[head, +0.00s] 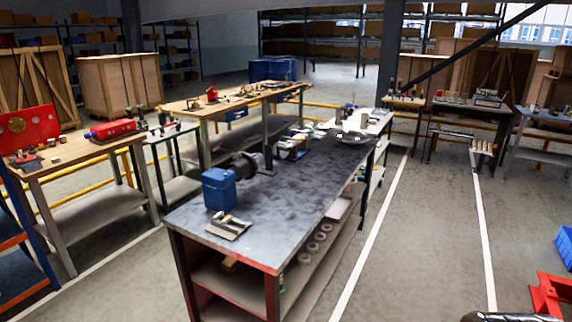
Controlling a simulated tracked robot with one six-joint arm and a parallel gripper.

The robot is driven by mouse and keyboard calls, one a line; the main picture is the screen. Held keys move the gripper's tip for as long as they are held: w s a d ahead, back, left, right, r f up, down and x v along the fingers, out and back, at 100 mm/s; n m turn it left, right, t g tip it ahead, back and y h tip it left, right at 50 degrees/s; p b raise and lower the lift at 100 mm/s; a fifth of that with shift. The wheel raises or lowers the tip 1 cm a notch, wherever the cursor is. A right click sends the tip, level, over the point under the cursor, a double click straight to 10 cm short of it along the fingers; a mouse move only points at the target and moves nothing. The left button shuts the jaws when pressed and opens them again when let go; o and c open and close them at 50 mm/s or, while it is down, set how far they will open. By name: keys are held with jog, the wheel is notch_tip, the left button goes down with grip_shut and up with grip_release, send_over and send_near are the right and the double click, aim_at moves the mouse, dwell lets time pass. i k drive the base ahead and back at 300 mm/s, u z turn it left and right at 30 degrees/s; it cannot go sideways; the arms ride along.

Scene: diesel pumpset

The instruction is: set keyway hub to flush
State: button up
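A dark round hub-like part (241,165) stands on the near grey workbench (285,205), just behind a blue block-shaped housing (219,189). It may be the keyway hub; at this size I cannot make out a keyway or whether any face is flush. My gripper is not in view. Only a dark rounded shape shows at the bottom right edge, and I cannot tell what it is.
A small metal part on a plate (229,227) lies at the bench's near end. Rings (313,247) sit on its lower shelf. Wooden benches with a red machine (113,130) stand left. A red frame (549,295) is at lower right. The floor aisle right of the bench is clear.

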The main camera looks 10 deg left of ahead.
aim_at(247, 167)
jog(key=z, duration=0.95)
jog(key=i, duration=2.9)
jog(key=u, duration=0.8)
